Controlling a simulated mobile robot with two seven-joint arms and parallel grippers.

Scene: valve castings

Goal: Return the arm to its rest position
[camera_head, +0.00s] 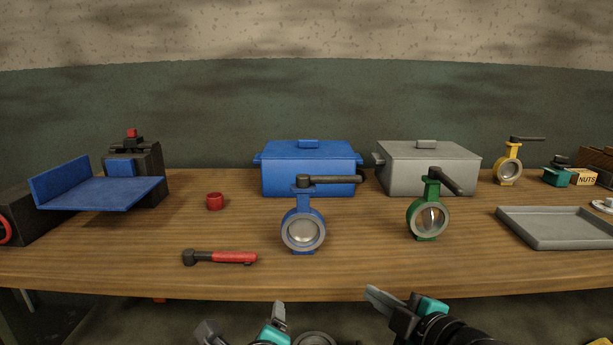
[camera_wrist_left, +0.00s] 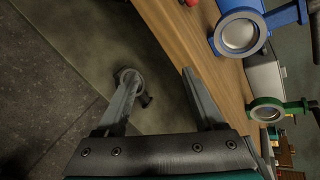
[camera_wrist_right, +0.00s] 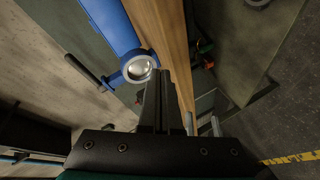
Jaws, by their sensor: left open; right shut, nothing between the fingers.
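My left gripper (camera_head: 242,322) is at the bottom of the head view, in front of the table edge. In the left wrist view its fingers (camera_wrist_left: 158,75) are spread with nothing between them. My right gripper (camera_head: 382,298) is right of it, also in front of the table edge and low. In the right wrist view its fingers (camera_wrist_right: 160,74) are together and empty. Both grippers are apart from the blue valve (camera_head: 302,230) and the green valve (camera_head: 428,216), which stand upright on the table (camera_head: 350,270).
A red-handled tool (camera_head: 225,257) and a red cup (camera_head: 215,201) lie left. A blue bin (camera_head: 308,170), a grey bin (camera_head: 428,168) and a yellow valve (camera_head: 508,165) stand behind. A grey tray (camera_head: 560,228) is right, a blue-plated fixture (camera_head: 98,190) left. The front middle edge is clear.

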